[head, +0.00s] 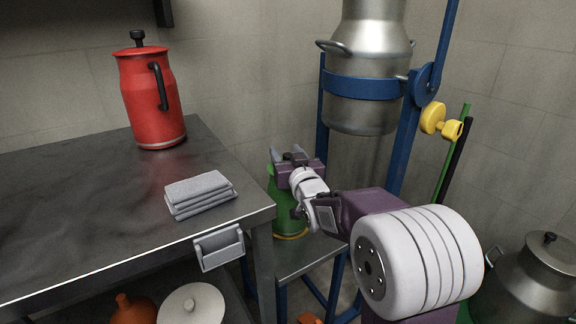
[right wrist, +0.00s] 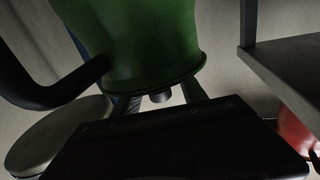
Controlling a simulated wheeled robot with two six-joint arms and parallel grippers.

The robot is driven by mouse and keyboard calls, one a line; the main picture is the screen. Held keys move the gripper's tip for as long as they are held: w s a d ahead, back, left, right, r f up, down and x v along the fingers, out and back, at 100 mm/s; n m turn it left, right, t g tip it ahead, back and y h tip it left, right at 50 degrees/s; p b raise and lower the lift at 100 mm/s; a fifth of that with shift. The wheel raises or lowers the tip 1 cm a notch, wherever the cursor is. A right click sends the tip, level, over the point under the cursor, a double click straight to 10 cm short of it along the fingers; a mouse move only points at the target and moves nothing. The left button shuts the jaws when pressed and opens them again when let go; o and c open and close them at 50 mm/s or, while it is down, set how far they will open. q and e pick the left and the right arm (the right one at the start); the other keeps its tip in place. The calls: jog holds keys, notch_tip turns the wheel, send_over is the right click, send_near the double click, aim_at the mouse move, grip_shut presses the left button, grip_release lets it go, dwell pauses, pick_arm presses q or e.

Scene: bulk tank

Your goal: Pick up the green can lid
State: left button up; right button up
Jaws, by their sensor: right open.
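The green can (head: 287,218) stands on a low metal stand right of the table, partly hidden behind my right gripper (head: 293,162). The gripper is at its top, with the jaws open. In the right wrist view the green can (right wrist: 135,40) appears upside down, with a dark handle (right wrist: 45,95) at left. I cannot tell whether either finger touches the knob. In the head view my gripper hides most of the lid. My left gripper is out of view.
A red can (head: 152,100) and folded grey cloths (head: 199,193) are on the dark table (head: 80,215). A steel vessel (head: 366,75) hangs in a blue frame (head: 404,145) close behind my right arm. A steel can (head: 530,280) stands at lower right.

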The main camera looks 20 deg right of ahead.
jog(key=shift+w+d, duration=0.1)
jog(key=shift+w, duration=0.45)
grip_shut()
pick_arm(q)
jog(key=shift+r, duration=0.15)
